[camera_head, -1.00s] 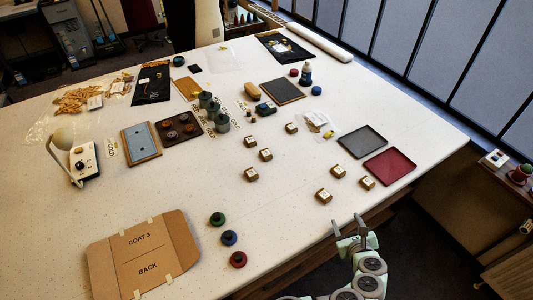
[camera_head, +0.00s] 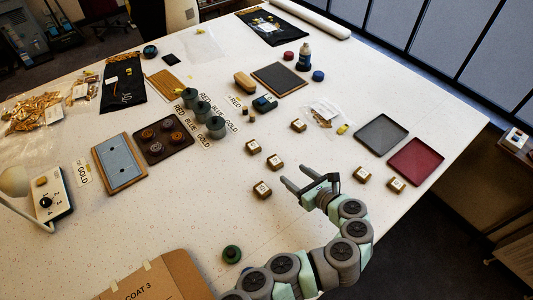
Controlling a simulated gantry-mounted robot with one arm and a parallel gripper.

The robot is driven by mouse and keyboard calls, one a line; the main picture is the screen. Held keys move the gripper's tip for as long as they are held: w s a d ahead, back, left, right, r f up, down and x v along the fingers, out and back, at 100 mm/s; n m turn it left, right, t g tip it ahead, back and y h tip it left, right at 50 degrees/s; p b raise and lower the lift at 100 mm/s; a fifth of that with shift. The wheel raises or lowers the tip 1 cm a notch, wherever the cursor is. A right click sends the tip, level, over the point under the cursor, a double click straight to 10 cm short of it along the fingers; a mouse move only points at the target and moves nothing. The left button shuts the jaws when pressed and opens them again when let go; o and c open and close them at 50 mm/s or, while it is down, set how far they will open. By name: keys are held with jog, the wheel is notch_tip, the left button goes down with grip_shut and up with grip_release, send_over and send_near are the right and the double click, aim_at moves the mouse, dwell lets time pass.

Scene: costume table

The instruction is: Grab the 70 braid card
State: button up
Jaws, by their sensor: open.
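Several small gold-brown cards or blocks with pale tops lie on the white table; their numbers are too small to read, so I cannot tell which is the 70 braid card. They include a near-left one (camera_head: 262,189), one above it (camera_head: 275,161), one further left (camera_head: 253,146), a far one (camera_head: 298,125) and two on the right, one (camera_head: 361,173) beside another (camera_head: 396,185). My gripper (camera_head: 286,174) is open and empty, its fingers pointing left, just right of the near-left one in the picture. My wrist appears to hide another card.
A grey tray (camera_head: 381,134) and a red tray (camera_head: 416,161) sit at the table's right edge. Grey-green pots (camera_head: 201,111), a dark spool tray (camera_head: 165,140) and a clear bag (camera_head: 323,112) lie beyond.

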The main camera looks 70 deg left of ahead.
aim_at(276, 161)
jog(key=x, duration=0.4)
jog(key=shift+s+a+f, duration=0.1)
jog(key=shift+a+f, duration=0.05)
jog(key=shift+x, duration=2.8)
grip_shut()
